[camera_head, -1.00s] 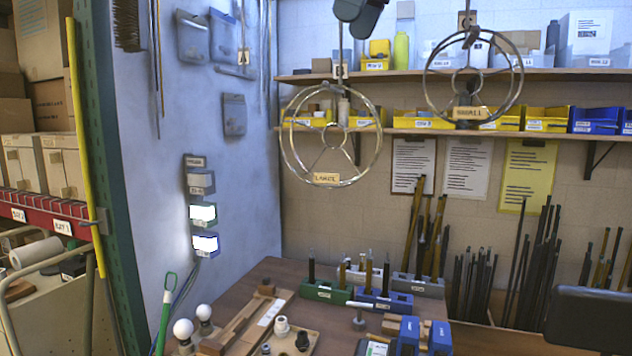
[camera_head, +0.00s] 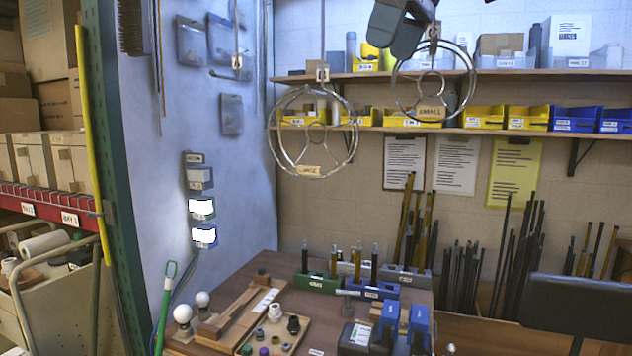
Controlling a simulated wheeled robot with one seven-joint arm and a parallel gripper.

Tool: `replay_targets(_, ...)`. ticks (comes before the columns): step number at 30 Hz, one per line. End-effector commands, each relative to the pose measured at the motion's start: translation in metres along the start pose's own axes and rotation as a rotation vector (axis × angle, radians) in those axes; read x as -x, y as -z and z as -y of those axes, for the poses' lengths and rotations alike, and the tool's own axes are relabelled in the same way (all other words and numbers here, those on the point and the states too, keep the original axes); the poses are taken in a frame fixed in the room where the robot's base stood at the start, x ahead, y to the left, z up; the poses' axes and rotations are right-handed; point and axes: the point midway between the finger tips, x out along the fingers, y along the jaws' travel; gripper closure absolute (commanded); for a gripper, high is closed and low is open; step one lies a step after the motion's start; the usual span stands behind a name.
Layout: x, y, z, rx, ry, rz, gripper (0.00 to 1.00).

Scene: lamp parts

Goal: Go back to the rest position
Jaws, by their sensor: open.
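My gripper (camera_head: 400,28) shows at the top of the head view, in front of the shelves. It is empty, and its jaws are apart. The small ring frame (camera_head: 432,84), with a tan "SMALL" tag, hangs just right of and below it; I cannot tell whether they touch. The large ring frame (camera_head: 312,133), with a tan "LARGE" tag, hangs further left, clear of the gripper. The rest of the arm above the gripper is mostly outside the view.
A wooden bench (camera_head: 270,268) below holds a green block (camera_head: 318,283), a blue block (camera_head: 372,290), two white bulbs (camera_head: 183,313) and a parts tray (camera_head: 262,338). Shelves with yellow bins (camera_head: 478,117) line the back wall. Dark rods (camera_head: 465,270) stand at right.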

Motion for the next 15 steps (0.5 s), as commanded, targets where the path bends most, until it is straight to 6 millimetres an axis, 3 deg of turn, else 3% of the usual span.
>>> replay_targets(5, -0.013, -0.048, -0.005, -0.142, -0.061, 0.001, 0.18)
replay_targets(15, -0.076, -0.197, 0.002, -0.533, -0.237, -0.019, 0.18)
